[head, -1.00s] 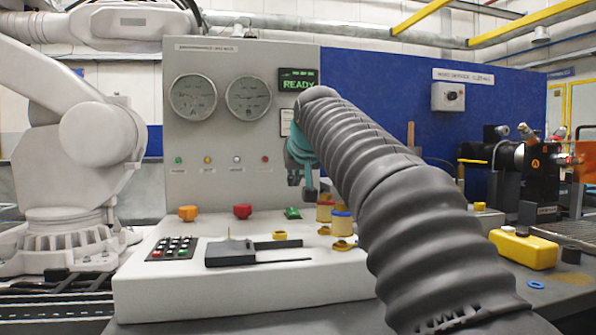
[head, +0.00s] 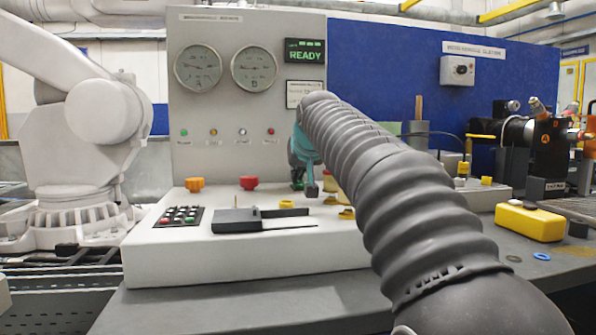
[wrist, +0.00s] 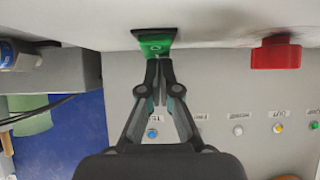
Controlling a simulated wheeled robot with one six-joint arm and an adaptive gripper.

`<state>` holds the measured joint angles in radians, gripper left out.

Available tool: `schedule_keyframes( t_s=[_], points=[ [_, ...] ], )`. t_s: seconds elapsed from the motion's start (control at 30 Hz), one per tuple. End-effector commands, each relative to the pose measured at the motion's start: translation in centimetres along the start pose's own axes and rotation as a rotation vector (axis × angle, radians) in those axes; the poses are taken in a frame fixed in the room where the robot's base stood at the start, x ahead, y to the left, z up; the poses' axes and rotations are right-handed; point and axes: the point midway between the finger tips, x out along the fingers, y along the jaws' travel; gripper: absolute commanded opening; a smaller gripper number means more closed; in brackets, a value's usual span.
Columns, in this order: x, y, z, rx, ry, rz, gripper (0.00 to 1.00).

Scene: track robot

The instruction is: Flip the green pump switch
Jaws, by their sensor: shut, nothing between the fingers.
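The green pump switch (wrist: 155,42) is in the upper middle of the wrist view, which shows the console upside down. My gripper (wrist: 158,72) is shut and empty, its fingertips at the edge of the green switch. I cannot tell whether they touch it. In the head view my gripper (head: 311,190) points down at the console, just right of the switch's place. The green switch is mostly hidden there behind the gripper.
A red switch (head: 249,183) and an orange switch (head: 194,184) stand left of the gripper. A black tray (head: 250,220) and a keypad (head: 179,216) lie in front. Yellow pieces (head: 346,213) sit close by on the right. The back panel (head: 218,110) rises behind.

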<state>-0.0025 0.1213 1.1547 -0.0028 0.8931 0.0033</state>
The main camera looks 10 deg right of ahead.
Motion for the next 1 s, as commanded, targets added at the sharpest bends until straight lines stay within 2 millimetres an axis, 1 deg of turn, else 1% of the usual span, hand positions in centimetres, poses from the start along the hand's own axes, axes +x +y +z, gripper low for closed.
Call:
schedule_keyframes(
  t_s=[0.2,0.27,0.47,1.0],
  points=[
    [0.1,0.0,-0.4,0.0,-0.057,0.0,0.0],
    [0.5,0.0,0.2,0.0,-0.06,0.0,0.0],
    [0.5,0.0,0.2,0.0,-0.058,0.0,0.0],
    [-0.8,0.0,1.2,0.0,-0.06,0.0,0.0]
  ],
)
